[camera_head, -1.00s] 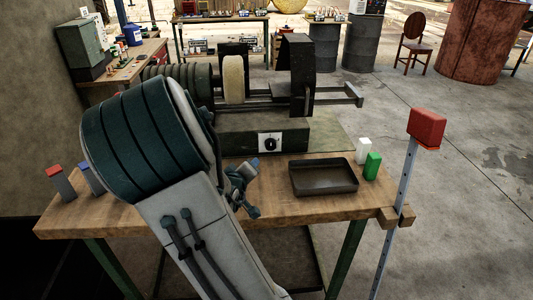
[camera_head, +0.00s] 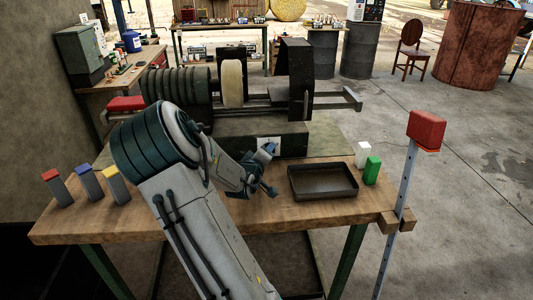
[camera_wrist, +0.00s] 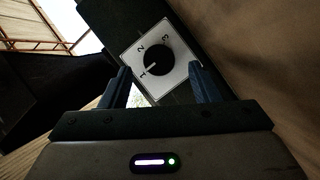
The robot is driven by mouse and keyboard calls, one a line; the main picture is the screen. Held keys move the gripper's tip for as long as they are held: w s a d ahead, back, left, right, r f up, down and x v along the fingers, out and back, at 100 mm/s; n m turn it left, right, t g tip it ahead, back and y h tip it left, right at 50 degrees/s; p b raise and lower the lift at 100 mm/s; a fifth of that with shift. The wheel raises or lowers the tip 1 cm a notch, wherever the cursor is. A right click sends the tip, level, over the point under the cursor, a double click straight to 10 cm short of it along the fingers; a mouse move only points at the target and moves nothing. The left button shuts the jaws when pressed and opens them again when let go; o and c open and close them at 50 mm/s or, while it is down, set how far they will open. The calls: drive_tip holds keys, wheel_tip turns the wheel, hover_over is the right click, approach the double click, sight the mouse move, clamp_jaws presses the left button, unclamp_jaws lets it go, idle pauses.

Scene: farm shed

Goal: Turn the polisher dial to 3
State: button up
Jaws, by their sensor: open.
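The polisher (camera_head: 232,82) stands at the back of the wooden bench, with a dark base and a pale wheel. In the wrist view its black dial (camera_wrist: 154,60) sits on a white plate (camera_wrist: 178,76) marked 1, 2 and 3. The dial's white pointer line is at 1. My gripper (camera_wrist: 160,80) is open and empty, its two blue fingers in front of the plate's lower corners with the dial between and beyond them. In the head view my gripper (camera_head: 265,168) is before the polisher's base and hides most of the plate and dial.
A dark tray (camera_head: 322,196) lies right of my gripper, beside a white block (camera_head: 362,154) and a green block (camera_head: 371,170). Capped blocks (camera_head: 88,182) stand at the bench's left. A red-topped post (camera_head: 427,128) rises at the right corner.

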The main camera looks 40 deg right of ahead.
drive_tip(key=shift+x, duration=1.35)
drive_tip(key=shift+c, duration=0.3)
drive_tip(key=c, duration=0.9)
